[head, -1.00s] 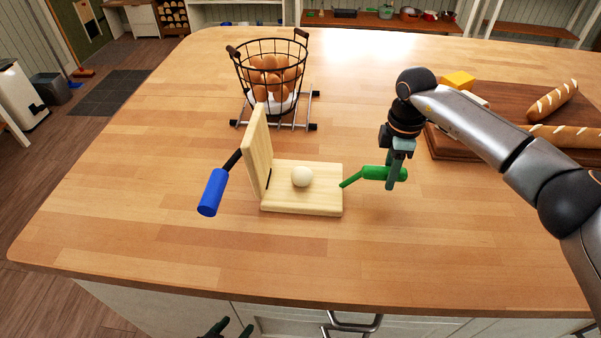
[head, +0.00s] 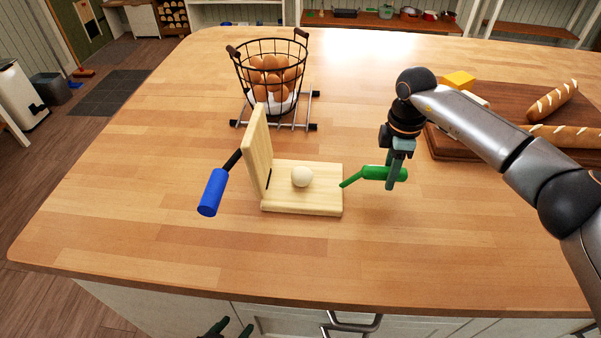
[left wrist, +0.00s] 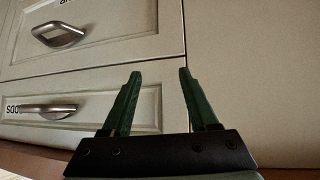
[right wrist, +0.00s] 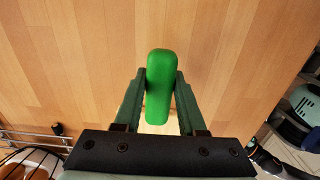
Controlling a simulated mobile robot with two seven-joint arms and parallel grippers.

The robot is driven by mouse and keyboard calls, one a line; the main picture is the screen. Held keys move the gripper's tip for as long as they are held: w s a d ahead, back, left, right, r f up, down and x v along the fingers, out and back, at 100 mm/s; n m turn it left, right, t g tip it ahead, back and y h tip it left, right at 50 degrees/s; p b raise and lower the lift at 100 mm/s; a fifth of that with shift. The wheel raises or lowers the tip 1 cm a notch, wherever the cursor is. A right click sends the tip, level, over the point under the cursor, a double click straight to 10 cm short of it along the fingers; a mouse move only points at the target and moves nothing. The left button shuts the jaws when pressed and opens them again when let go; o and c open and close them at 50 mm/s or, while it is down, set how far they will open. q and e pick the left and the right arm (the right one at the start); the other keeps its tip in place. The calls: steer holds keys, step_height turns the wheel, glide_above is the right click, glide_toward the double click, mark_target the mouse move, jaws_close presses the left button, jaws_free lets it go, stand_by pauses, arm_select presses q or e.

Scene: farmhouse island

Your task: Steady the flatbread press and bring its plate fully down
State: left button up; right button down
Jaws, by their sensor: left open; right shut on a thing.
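The flatbread press stands on the island top, its pale wooden base (head: 300,205) flat and its hinged plate (head: 258,155) raised almost upright at the left. A round dough ball (head: 302,177) sits on the base. A blue handle (head: 212,192) sticks out to the left from the raised plate. A green handle (head: 376,173) sticks out to the right from the base. My right gripper (head: 396,176) is shut on the green handle, which also shows between its fingers in the right wrist view (right wrist: 160,85). My left gripper (head: 230,330) is open and empty, low before the cabinet front; its fingers show in the left wrist view (left wrist: 155,100).
A wire basket of eggs (head: 272,75) stands on a metal rack (head: 300,125) behind the press. A wooden board (head: 450,148) with bread and cheese lies at the right. The worktop left and in front of the press is clear. Drawers with handles (head: 350,325) are below the front edge.

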stand_by(0.4)
steer(key=shift+a+r, duration=0.1)
steer(key=shift+r, duration=0.1)
steer(key=shift+w, duration=0.1)
steer(key=shift+f, duration=0.15)
steer(key=shift+f, duration=0.2)
steer(key=shift+s, duration=0.2)
steer(key=shift+c, duration=2)
jaws_free()
steer(key=shift+w, duration=0.1)
steer(key=shift+r, duration=0.1)
